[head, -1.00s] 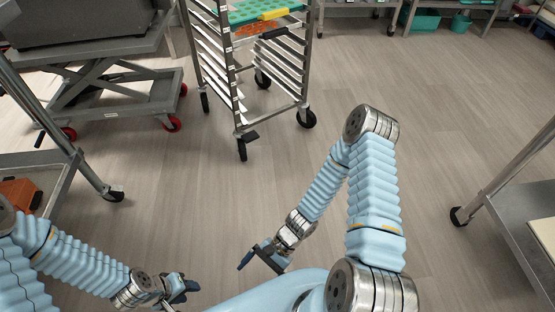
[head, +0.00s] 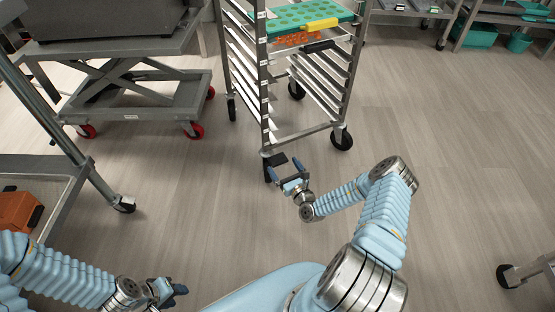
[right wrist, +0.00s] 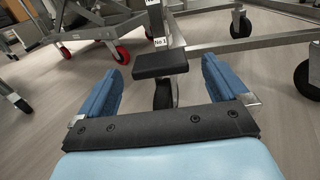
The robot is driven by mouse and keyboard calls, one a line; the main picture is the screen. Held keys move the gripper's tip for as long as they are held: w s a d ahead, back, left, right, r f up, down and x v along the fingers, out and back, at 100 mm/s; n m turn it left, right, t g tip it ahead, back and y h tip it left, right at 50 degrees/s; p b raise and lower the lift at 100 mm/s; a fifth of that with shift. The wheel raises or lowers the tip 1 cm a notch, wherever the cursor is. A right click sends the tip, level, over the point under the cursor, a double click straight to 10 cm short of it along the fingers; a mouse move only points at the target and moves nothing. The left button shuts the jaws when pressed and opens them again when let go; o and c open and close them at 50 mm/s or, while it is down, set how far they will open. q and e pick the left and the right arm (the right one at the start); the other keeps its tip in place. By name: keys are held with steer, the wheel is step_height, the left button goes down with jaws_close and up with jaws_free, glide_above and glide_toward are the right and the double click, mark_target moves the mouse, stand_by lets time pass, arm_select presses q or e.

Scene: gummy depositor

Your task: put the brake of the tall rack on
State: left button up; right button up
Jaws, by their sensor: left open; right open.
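The tall rack (head: 264,97) stands ahead of me on casters, with shelf rails and a green tray (head: 300,17) near its top. Its near front caster carries a black brake pedal (head: 275,159). In the right wrist view the brake pedal (right wrist: 160,64) is a flat black plate, just beyond and between my fingers, with the wheel below it. My right gripper (head: 283,174) is open and empty, close in front of the pedal. I cannot tell whether it touches. My left gripper (head: 172,290) is open and empty at the lower left, far from the rack.
A lift cart (head: 140,95) with red casters stands left of the rack. A metal table (head: 50,175) with an orange box (head: 20,212) is at the left. Another caster (head: 507,277) is at the lower right. The floor right of the rack is clear.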

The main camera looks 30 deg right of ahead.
mark_target(277, 159)
steer(key=w, duration=0.5)
steer(key=shift+w+d+b, duration=0.15)
steer(key=shift+w+b, duration=0.15)
